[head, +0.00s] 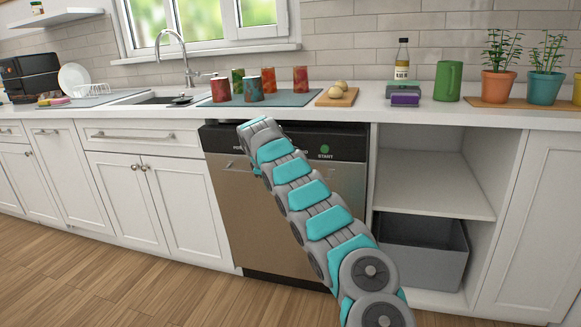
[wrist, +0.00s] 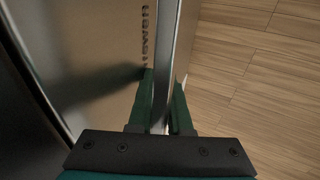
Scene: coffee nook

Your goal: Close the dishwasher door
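The dishwasher (head: 235,200) stands under the counter in the head view, with a brushed-metal front and a black control strip marked START. Its door looks upright and nearly level with the cabinets; a dark band shows above it, and I cannot tell if it is fully closed. My arm crosses the front and hides its middle. My gripper is hidden in the head view. In the wrist view my gripper (wrist: 163,92) has its two dark green fingers on either side of a narrow metallic strip (wrist: 168,45), beside a lettered panel. Whether they clamp it is unclear.
Drawers and white cabinets (head: 125,195) flank the dishwasher on the left. An open shelf with a grey bin (head: 420,255) is on the right. Cans, a board, a green mug (head: 447,82) and plants stand on the counter above. The wooden floor (head: 130,290) in front looks clear.

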